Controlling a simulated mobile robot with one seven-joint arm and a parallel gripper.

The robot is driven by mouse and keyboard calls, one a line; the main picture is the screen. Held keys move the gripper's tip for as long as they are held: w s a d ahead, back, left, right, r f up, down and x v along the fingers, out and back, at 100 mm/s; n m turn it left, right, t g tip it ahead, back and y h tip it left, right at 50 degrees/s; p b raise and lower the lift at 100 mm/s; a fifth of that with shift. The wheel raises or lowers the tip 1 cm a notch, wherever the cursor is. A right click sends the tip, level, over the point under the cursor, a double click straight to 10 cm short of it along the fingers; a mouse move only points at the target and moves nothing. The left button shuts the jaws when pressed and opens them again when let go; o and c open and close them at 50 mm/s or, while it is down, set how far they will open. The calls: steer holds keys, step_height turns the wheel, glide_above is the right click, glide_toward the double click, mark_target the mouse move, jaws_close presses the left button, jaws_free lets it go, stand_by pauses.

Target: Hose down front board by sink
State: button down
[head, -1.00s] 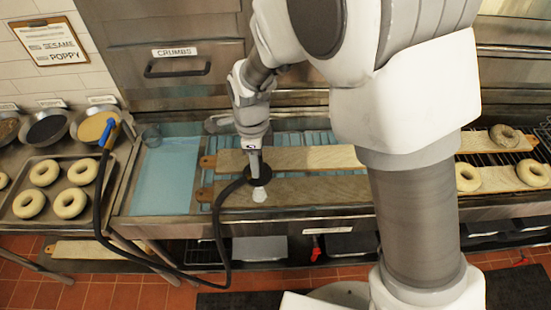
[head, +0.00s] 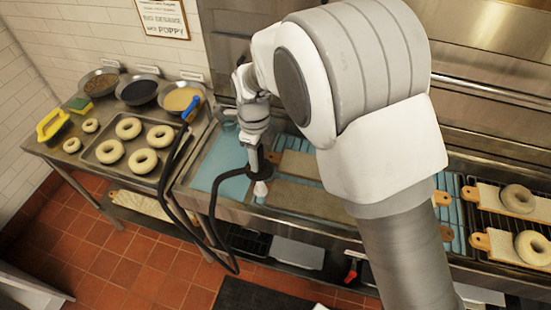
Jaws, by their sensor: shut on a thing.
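My gripper (head: 256,152) is shut on the sprayer (head: 260,188), which has a black collar and a pale tip pointing down. A black hose (head: 214,215) loops from it to a blue fitting (head: 191,108) on the left. The front board (head: 305,199) lies along the near edge of the blue-lined sink counter and looks grey-brown and dark. The sprayer tip is over its left end and hides its handle. A paler back board (head: 298,165) lies behind it. My arm hides the right ends of both boards. I cannot make out a water stream.
Bagel boards (head: 507,250) rest on the rack at right. A tray of bagels (head: 110,158), topping bowls (head: 135,93) and a yellow-handled item (head: 52,124) are on the left counter. Red tile floor (head: 150,270) lies in front.

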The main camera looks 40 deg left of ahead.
steer(key=s+a+p, duration=0.1)
steer(key=s+a, duration=0.3)
steer(key=a, duration=0.9)
steer(key=shift+s+a+p, duration=0.2)
steer(key=shift+p, duration=0.2)
